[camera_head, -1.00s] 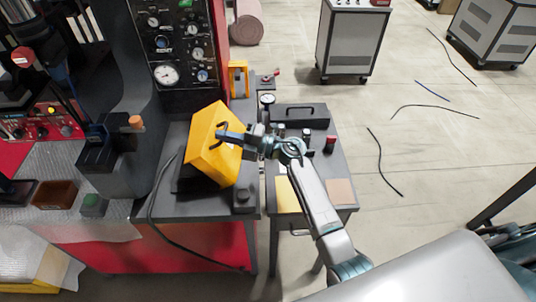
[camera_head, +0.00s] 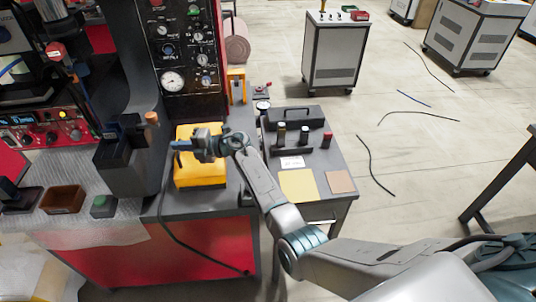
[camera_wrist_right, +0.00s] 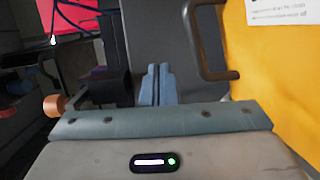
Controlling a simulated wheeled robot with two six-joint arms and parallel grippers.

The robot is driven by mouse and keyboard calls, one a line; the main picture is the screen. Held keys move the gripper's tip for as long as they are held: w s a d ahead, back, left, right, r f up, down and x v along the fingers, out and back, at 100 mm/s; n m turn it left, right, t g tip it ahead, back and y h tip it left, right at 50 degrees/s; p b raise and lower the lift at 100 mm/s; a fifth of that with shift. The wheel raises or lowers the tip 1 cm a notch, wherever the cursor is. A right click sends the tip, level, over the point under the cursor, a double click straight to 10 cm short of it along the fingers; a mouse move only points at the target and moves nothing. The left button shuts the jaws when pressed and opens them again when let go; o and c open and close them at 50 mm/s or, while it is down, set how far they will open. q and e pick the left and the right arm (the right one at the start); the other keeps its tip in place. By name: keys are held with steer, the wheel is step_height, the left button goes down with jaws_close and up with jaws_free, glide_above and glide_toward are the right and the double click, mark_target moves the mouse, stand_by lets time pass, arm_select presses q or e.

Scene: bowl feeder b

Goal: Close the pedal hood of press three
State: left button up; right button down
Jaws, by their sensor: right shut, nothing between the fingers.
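The yellow pedal hood (camera_head: 203,174) sits low and looks level on the grey bench top of the press. In the right wrist view the yellow hood (camera_wrist_right: 285,75) fills the right side, with a dark bar handle (camera_wrist_right: 196,45) on it. My right gripper (camera_head: 178,145) is over the hood, with its fingertips near the hood's left edge. Its two fingers show pressed together and empty in the right wrist view (camera_wrist_right: 158,85), left of the handle and apart from it. The pedal is hidden. My left gripper is not in view.
A gauge panel (camera_head: 187,55) stands behind the hood. A grey block with an orange knob (camera_head: 151,118) stands to its left. A side table (camera_head: 318,172) at right holds a dark toolbox (camera_head: 295,118), small bottles and pads. A cable hangs over the bench front.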

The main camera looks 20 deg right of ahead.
steer(key=shift+w+a+f+b, duration=0.3)
steer(key=shift+a+f+b, duration=0.05)
steer(key=shift+a+f, duration=0.45)
steer(key=shift+d, duration=0.1)
